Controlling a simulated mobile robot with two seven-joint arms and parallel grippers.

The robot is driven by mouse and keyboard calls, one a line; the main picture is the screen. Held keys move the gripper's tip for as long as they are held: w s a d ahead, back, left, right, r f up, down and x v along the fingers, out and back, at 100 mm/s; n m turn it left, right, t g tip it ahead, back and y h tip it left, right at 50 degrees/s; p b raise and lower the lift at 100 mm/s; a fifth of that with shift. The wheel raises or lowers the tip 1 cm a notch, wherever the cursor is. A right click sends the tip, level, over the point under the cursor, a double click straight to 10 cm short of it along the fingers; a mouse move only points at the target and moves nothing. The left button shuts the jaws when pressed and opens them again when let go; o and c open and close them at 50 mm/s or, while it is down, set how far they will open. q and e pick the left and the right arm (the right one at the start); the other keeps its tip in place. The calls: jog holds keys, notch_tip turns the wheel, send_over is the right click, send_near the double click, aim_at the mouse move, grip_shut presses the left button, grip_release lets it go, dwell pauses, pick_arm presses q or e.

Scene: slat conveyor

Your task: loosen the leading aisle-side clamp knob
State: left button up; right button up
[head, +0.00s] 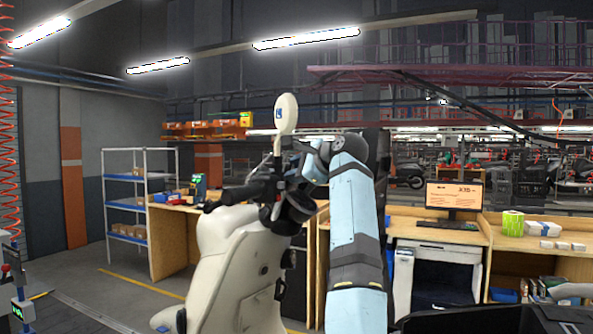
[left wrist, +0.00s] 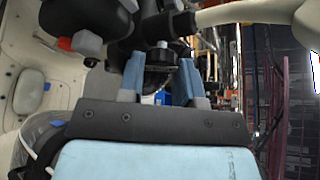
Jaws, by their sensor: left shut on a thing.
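A cream scooter (head: 235,265) stands in the middle of the head view, its dark handlebar (head: 228,197) and a pale round-topped mirror (head: 286,113) above. My light blue left arm rises in front, and my left gripper (head: 284,182) is at the handlebar area, its fingers hard to make out there. In the left wrist view, the two blue fingers of the left gripper (left wrist: 162,78) are shut on a black knob-like part (left wrist: 160,64) with a pale tip. I cannot tell from its surroundings which knob it is. My right gripper is not in view.
A blue-and-white shelf rack (head: 140,205) and a wooden bench (head: 165,235) stand behind at left. A desk with a monitor (head: 455,197) is at right. A post with a green display (head: 20,308) stands at the lower left edge. Floor shows between rack and scooter.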

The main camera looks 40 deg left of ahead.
pick_arm(q)
jog(key=o, duration=0.9)
jog(key=shift+o, duration=0.2)
jog(key=shift+f, duration=0.1)
